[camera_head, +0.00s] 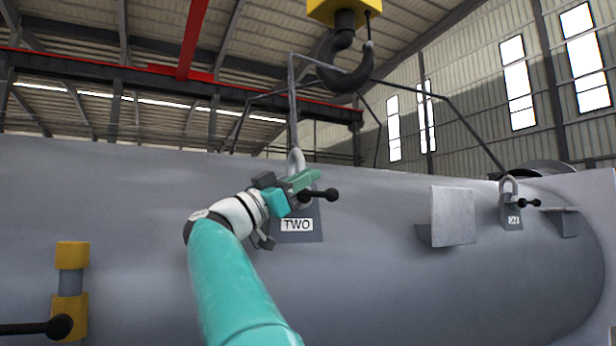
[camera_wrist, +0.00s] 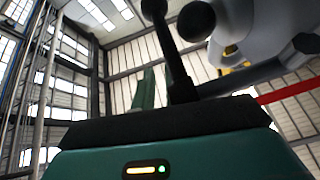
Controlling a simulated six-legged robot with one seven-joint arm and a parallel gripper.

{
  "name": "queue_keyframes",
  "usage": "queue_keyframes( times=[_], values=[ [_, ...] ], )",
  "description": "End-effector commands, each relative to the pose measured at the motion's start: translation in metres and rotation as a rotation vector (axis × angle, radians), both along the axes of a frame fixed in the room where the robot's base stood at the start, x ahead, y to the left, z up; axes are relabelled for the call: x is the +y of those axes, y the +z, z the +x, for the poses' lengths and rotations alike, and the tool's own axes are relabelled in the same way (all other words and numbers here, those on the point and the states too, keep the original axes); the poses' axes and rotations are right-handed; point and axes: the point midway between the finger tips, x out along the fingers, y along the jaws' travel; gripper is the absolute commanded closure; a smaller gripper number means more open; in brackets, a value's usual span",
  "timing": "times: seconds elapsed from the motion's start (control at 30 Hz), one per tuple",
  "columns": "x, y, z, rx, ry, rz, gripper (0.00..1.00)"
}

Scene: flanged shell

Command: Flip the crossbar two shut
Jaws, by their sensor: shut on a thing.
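The lug plate marked TWO (camera_head: 297,225) is on the side of the big grey shell, with a shackle (camera_head: 295,160) rising from its top. Crossbar two (camera_head: 331,194) is a dark bar with a black ball end, which sticks out to the right of my gripper (camera_head: 304,186). My gripper is shut on the crossbar, in front of the shackle and above the label. My jaws hide most of the bar. In the wrist view, dark rods with ball ends, including the crossbar (camera_wrist: 176,62), stand close beyond a green finger (camera_wrist: 145,90).
A second shackled lug (camera_head: 511,213) with its own ball-ended bar is at the right, past a grey box bracket (camera_head: 452,216). A crane hook (camera_head: 345,70) hangs above with sling lines. A yellow fitting (camera_head: 71,290) with a dark ball-ended bar is at lower left.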

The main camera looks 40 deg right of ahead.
Motion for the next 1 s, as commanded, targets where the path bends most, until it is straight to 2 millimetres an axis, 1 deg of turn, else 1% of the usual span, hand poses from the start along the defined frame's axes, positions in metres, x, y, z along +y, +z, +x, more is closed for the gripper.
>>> queue_keyframes(
  times=[0.03, 0.3, 0.5, 0.67, 1.0],
  values=[
    [0.006, -0.023, 0.017, 0.032, 0.005, 0.027, 1.00],
    [0.066, -0.048, 0.029, 0.030, 0.023, 0.015, 1.00],
    [0.093, -0.060, 0.029, 0.018, 0.018, 0.009, 1.00],
    [0.103, -0.064, 0.030, 0.017, 0.016, 0.006, 1.00],
    [0.103, -0.064, 0.029, 0.013, 0.014, 0.005, 1.00]
  ],
)
